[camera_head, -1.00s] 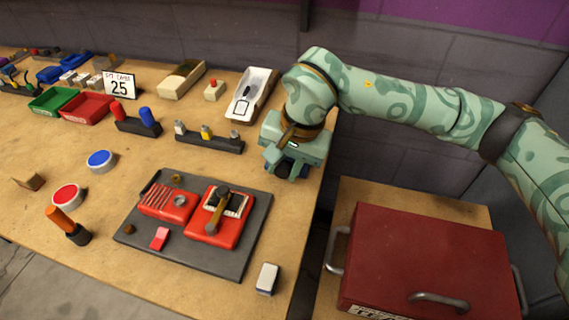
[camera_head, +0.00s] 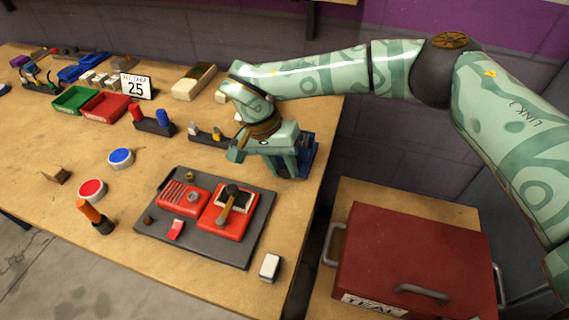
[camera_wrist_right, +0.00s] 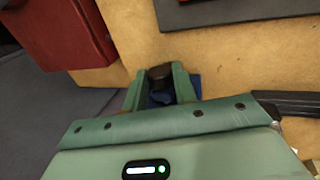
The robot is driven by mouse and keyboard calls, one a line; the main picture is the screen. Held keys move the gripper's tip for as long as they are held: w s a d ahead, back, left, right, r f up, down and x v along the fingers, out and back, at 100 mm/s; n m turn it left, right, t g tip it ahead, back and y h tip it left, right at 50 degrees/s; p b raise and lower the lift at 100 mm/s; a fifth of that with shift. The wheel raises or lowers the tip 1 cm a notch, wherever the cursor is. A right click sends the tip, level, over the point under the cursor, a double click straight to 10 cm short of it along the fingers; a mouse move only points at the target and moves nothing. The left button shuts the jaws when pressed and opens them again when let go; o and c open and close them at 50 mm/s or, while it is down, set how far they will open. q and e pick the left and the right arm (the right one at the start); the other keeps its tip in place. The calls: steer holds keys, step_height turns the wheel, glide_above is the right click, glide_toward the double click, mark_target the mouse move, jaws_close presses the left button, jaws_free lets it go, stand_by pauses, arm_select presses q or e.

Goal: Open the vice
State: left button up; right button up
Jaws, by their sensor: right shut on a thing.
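The vice (camera_head: 310,152) is a small blue body at the right edge of the bench, mostly hidden behind my right gripper (camera_head: 286,168). In the right wrist view, my right gripper (camera_wrist_right: 160,84) is shut on a dark round knob (camera_wrist_right: 160,73), with one green finger on each side. Blue parts of the vice (camera_wrist_right: 161,98) show between and beside the fingers. The vice's jaws are hidden, so I cannot tell how wide they stand. My left gripper is not in view.
A dark board (camera_head: 195,249) with red parts lies just in front of the gripper. A white block (camera_head: 269,267) sits near the bench edge. A rack with small tools (camera_head: 207,137) stands left of the gripper. A red toolbox (camera_head: 415,250) is on a lower surface at right.

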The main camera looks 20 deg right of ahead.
stand_by(0.4)
steer(key=o, duration=1)
steer(key=shift+c, duration=0.2)
arm_select(q)
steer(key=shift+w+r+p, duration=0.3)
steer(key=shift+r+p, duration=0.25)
steer(key=shift+p, duration=0.1)
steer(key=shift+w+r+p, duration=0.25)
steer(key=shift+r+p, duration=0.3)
steer(key=shift+p, duration=0.05)
arm_select(e)
steer(key=v, duration=1.6)
steer(key=shift+w+a, duration=0.25)
steer(key=shift+a, duration=0.15)
